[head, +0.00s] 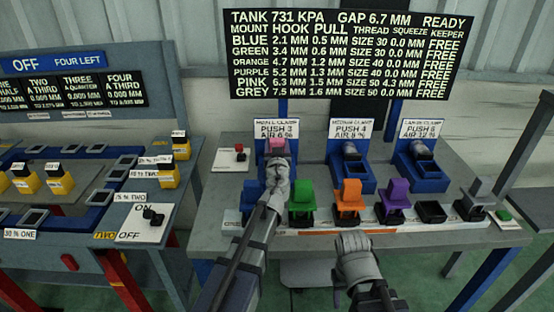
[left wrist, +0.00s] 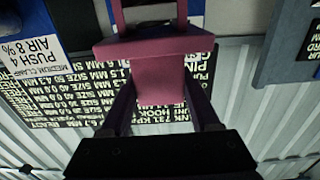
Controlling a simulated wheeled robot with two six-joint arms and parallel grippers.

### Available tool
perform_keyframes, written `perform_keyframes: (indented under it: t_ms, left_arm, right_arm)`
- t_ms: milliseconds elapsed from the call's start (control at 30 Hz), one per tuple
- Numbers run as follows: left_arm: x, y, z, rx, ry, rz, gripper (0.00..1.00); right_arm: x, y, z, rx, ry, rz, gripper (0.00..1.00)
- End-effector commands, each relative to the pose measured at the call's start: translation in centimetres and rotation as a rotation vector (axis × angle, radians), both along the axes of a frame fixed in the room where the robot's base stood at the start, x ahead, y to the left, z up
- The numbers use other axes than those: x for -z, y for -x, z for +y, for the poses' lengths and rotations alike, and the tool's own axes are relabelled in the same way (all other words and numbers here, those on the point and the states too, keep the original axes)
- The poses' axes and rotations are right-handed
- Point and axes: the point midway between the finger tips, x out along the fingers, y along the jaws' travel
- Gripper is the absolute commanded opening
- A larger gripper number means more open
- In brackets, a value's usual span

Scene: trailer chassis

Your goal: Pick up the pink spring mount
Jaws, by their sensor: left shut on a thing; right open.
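The pink spring mount (head: 277,144) is at the left clamp (head: 265,168) at the back of the right-hand table. My left gripper (head: 278,160) is shut on it, and the arm hides much of that clamp. In the left wrist view the pink mount (left wrist: 160,78) sits between the two dark fingers (left wrist: 160,112). I cannot tell whether it touches the clamp. My right gripper (head: 354,243) is open and empty near the table's front edge.
Green (head: 302,194), orange (head: 348,193), purple (head: 393,193) and grey (head: 480,192) mounts stand along the front row, with an empty black holder (head: 430,211) between purple and grey. The middle clamp (head: 350,170) and right clamp (head: 420,168) stand behind.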

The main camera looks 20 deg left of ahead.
Motion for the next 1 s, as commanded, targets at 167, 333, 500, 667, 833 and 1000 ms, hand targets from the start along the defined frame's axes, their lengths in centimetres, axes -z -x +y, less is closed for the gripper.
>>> perform_keyframes:
  t_ms: [167, 333, 500, 667, 833, 1000]
  left_arm:
    - [0.00, 0.00, 0.00, 0.000, 0.000, 0.000, 0.12]
    - [0.00, -0.01, 0.00, 0.000, 0.000, 0.000, 0.00]
    - [0.00, -0.01, 0.00, 0.000, 0.000, 0.000, 0.00]
    - [-0.02, -0.01, 0.00, 0.000, -0.001, 0.000, 0.00]
    - [-0.05, -0.01, 0.00, 0.000, -0.001, 0.000, 0.00]
    - [-0.56, -0.01, 0.00, 0.000, -0.001, 0.000, 0.00]
  right_arm:
    - [0.00, 0.00, 0.00, 0.000, 0.000, 0.000, 0.50]
    - [0.00, 0.00, 0.00, 0.000, 0.000, 0.000, 0.50]
    - [0.00, 0.00, 0.00, 0.000, 0.000, 0.000, 0.50]
    - [-0.02, 0.00, 0.00, 0.000, 0.000, 0.000, 0.50]
    - [-0.04, 0.00, 0.00, 0.000, 0.000, 0.000, 0.50]
    - [-0.55, 0.00, 0.00, 0.000, 0.000, 0.000, 0.50]
